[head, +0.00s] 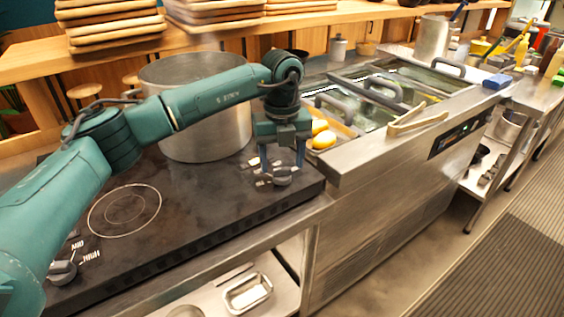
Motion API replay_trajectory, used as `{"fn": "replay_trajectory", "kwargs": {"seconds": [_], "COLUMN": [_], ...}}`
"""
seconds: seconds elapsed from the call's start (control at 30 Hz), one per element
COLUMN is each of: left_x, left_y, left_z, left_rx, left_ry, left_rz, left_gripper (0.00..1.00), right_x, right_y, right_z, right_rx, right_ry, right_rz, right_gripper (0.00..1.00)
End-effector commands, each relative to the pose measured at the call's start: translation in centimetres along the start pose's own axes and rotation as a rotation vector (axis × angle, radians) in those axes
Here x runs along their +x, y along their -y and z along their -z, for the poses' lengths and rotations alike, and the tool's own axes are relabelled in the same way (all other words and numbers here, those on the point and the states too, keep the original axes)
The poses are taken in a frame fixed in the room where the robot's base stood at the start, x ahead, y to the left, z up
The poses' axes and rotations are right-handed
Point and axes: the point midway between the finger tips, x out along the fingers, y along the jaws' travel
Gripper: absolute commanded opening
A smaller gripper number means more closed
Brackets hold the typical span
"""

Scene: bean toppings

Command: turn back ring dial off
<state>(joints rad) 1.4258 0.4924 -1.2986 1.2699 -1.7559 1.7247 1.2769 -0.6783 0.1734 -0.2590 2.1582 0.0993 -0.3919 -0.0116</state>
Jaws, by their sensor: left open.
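A grey dial (282,175) with white markings around it sits at the right end of the black cooktop (190,228). My left gripper (281,164) points down over this dial, with its fingers open and one on each side of it. I cannot tell whether the fingers touch the dial. A second grey dial (63,271) with white lettering is at the near left of the cooktop. A large steel pot (205,125) stands on the back part of the cooktop, partly hidden behind my left arm. My right gripper is not in view.
An empty ring (124,211) is marked on the cooktop's front. To the right is a steel counter with lidded wells (400,95), yellow food (323,140) and wooden tongs (417,123). Stacked wooden boards (108,22) are on the shelf behind. A metal tray (247,292) lies below.

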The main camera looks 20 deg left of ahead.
Motion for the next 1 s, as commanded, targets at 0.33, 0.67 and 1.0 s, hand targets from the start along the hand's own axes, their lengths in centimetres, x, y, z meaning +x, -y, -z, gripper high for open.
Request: {"fn": "replay_trajectory", "kwargs": {"seconds": [0.33,0.67,1.0], "left_x": [-7.6,-11.8,-12.0], "left_y": [0.1,0.0,0.0], "left_z": [0.0,0.0,0.0], "left_rx": [-0.001,-0.001,0.0], "left_ry": [0.004,0.0,0.0], "left_rz": [0.004,0.001,0.001], "left_gripper": [0.6,0.6,0.6], "right_x": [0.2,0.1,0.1], "right_y": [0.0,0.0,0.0], "right_z": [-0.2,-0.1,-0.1], "right_rx": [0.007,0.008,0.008], "right_ry": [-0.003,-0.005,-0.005], "right_rz": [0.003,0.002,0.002], "right_gripper": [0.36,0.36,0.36]}}
